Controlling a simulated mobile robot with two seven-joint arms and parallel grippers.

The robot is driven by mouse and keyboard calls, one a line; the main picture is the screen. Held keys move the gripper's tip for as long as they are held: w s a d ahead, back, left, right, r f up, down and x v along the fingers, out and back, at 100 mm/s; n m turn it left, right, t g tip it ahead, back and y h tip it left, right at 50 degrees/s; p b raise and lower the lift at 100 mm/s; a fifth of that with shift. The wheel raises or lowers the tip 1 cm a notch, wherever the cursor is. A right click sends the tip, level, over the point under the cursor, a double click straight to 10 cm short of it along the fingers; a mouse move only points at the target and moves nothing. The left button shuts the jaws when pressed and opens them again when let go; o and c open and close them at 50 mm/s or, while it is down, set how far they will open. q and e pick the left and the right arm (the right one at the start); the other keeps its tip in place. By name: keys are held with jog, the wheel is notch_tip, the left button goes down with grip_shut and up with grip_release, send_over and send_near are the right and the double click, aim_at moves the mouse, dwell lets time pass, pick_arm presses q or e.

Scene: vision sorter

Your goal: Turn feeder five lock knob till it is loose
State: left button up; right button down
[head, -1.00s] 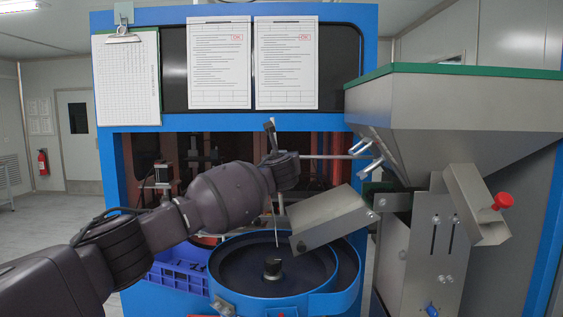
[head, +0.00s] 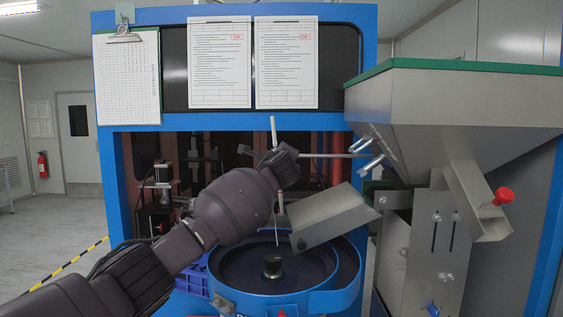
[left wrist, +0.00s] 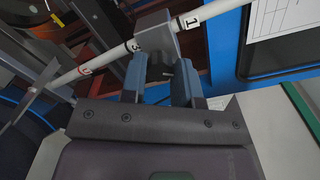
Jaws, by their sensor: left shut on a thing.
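In the left wrist view a small dark lock knob (left wrist: 158,72) sits on a grey clamp block (left wrist: 158,37). The block is around a white rod (left wrist: 108,60) with number marks; 1 and 3 are readable and a red mark is not clear. My left gripper (left wrist: 160,82) has one finger on each side of the knob and is shut on it. In the head view my left gripper (head: 283,158) is at the clamp above the round bowl, and my wrist hides the knob. My right gripper is in neither view.
A blue-rimmed bowl feeder (head: 222,302) stands below my gripper. A tilted metal chute (head: 325,219) is close on the right, under a large hopper (head: 470,105). A blue crate (head: 192,278) is partly behind my arm. A thin horizontal rod (head: 325,156) runs right from the clamp.

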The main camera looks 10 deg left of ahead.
pick_arm(q)
jog(key=shift+n+b, duration=1.6)
jog(key=shift+n, duration=9.4)
jog(key=o, duration=0.9)
